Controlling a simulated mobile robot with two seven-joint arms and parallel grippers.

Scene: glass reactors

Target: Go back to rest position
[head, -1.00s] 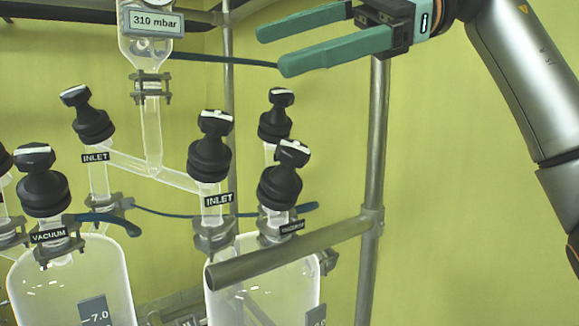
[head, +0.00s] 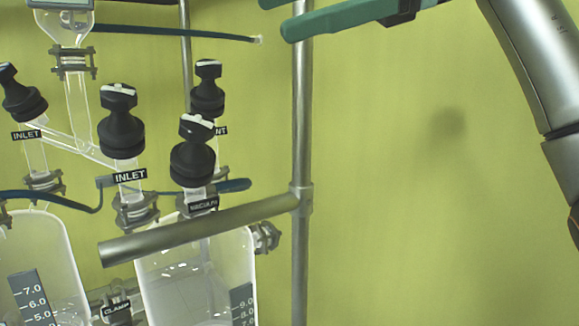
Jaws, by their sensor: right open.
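My right gripper (head: 277,17) shows at the top of the head view, partly cut off by the upper edge. Its green fingers are apart with nothing between them. It is above and to the right of the glass reactors and looks clear of the valves. The grey arm comes down along the right side. My left gripper is outside the view.
Right of the post is open space before a yellow-green wall (head: 400,220).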

